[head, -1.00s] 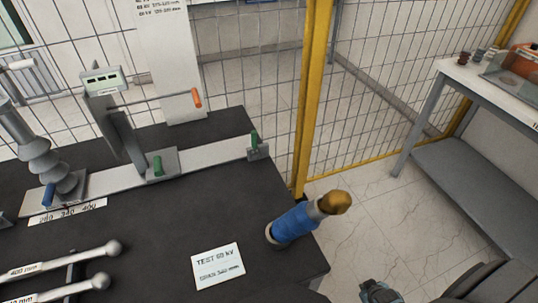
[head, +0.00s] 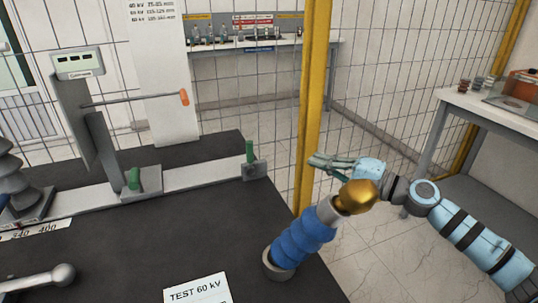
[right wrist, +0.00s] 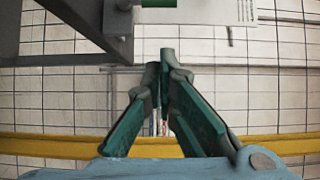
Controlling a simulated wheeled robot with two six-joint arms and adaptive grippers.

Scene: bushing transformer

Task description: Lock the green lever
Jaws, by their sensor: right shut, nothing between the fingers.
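Two green levers stand on a pale rail in the head view. One lever (head: 249,152) is upright on a grey block at the rail's right end. The other lever (head: 133,178) is on a grey block further left. My right gripper (head: 318,162) is to the right of the right-end lever, apart from it, beside the yellow post. Its fingers are shut and empty. In the right wrist view the shut fingertips (right wrist: 164,58) point up the picture, towards a green part (right wrist: 158,3) cut off by the top edge. My left gripper is not in view.
A blue bushing with a gold top (head: 302,238) stands at the table's right edge, in front of my right arm. A yellow post (head: 312,100) and wire fence rise behind. A card (head: 198,290) lies on the dark table (head: 150,245).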

